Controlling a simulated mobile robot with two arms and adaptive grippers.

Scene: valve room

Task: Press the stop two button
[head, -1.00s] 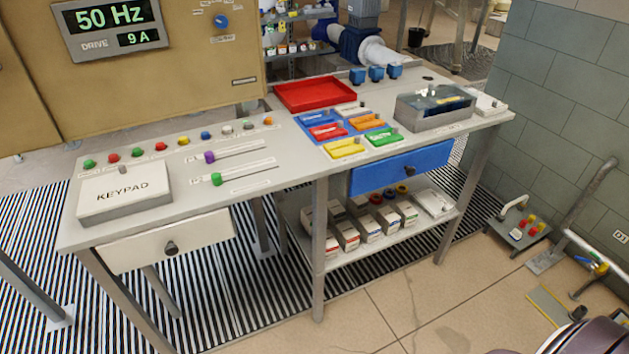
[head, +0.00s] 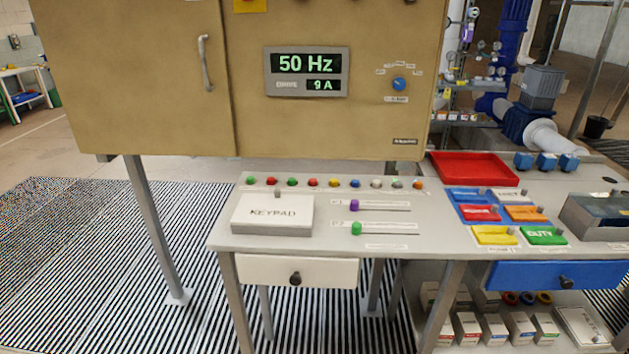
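A row of small coloured push buttons runs along the back of the bench's left part in the head view. Neither of my grippers is in view.
A keypad box (head: 272,215), a purple slider (head: 354,205) and a green slider (head: 356,229) sit in front of the buttons. The tan cabinet (head: 150,80) with a drive display (head: 306,71) rises behind.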

